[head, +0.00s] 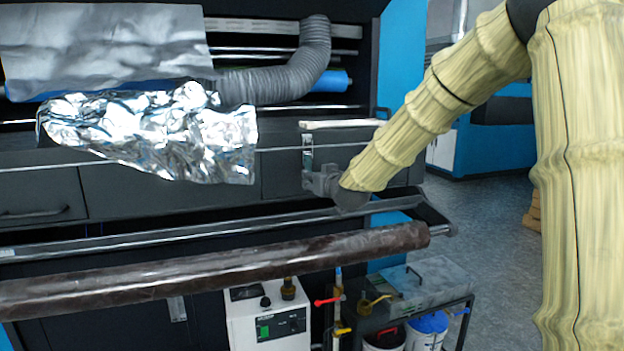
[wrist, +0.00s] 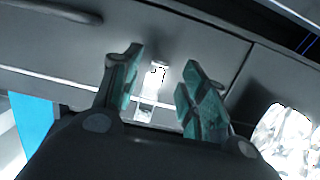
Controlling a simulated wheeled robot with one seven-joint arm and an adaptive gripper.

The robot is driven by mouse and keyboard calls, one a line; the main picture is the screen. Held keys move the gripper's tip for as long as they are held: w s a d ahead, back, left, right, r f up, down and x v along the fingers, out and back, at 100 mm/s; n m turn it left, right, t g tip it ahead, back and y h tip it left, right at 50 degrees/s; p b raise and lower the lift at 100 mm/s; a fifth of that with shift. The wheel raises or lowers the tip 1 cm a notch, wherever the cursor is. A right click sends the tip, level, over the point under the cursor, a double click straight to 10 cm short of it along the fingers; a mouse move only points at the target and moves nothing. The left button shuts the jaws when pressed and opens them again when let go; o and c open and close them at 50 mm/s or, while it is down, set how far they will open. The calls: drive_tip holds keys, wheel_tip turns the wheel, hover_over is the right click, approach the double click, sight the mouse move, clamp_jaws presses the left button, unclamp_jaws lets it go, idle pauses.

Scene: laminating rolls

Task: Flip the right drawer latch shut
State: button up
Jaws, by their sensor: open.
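The right drawer latch (head: 308,143) is a small bright metal piece on the dark drawer front (head: 283,172). In the wrist view the latch (wrist: 153,84) shows between my two teal finger pads, and its lower part is partly hidden by my gripper. My gripper (head: 313,178) is open just below and in front of the latch, with nothing held. It also shows in the wrist view (wrist: 160,76), with the fingers apart on either side of the latch. I cannot tell whether a finger touches it.
Crumpled foil (head: 160,135) hangs over the drawers to the left. A dark roll (head: 230,262) and a metal rail (head: 180,225) run across below my gripper. A pale bar (head: 342,124) lies above the drawer. A cart (head: 425,285) with buckets stands lower right, with open floor beyond.

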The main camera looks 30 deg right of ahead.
drive_tip(key=v, duration=0.7)
idle(0.5)
